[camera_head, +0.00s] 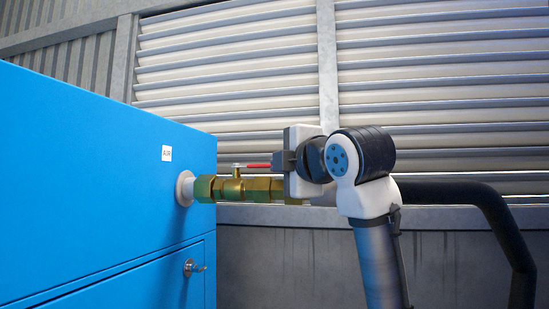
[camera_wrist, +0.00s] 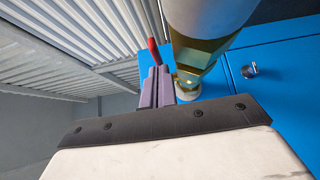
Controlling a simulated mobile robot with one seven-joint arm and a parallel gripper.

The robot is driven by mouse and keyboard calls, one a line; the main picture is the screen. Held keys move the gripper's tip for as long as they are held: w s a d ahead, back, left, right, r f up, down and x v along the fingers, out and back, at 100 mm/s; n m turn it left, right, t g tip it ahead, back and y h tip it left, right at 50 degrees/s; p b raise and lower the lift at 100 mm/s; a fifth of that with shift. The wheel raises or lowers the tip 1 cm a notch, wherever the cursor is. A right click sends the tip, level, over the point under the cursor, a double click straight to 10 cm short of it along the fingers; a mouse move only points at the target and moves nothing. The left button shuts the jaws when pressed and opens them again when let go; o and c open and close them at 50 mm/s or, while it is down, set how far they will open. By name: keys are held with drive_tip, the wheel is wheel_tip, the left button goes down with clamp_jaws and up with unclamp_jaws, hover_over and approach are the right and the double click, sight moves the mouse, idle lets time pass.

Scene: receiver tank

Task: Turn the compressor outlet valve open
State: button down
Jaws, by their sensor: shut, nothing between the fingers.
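The compressor outlet valve is a brass body (camera_head: 234,188) on a pipe that leaves the blue cabinet's side. Its red lever (camera_head: 258,166) sits just above the pipe and looks roughly in line with it in the head view. My gripper (camera_head: 279,161) is shut and empty at the lever's right end, partly hiding it. In the wrist view the shut fingers (camera_wrist: 156,86) stand side by side, with the red lever tip (camera_wrist: 153,46) showing past them. The brass body (camera_wrist: 193,62) is to their right. Whether the fingers touch the lever I cannot tell.
The blue cabinet (camera_head: 100,170) fills the left, with an "AIR" label (camera_head: 167,153) and a lock (camera_head: 192,268). A black pipe (camera_head: 460,194) continues right behind my arm and bends down. Louvred wall panels (camera_head: 230,70) stand behind. Space above the lever looks clear.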

drive_tip(key=shift+w+d+r, duration=0.1)
drive_tip(key=shift+w+d, duration=0.25)
drive_tip(key=shift+w, duration=0.05)
idle(0.4)
drive_tip(key=shift+a, duration=0.1)
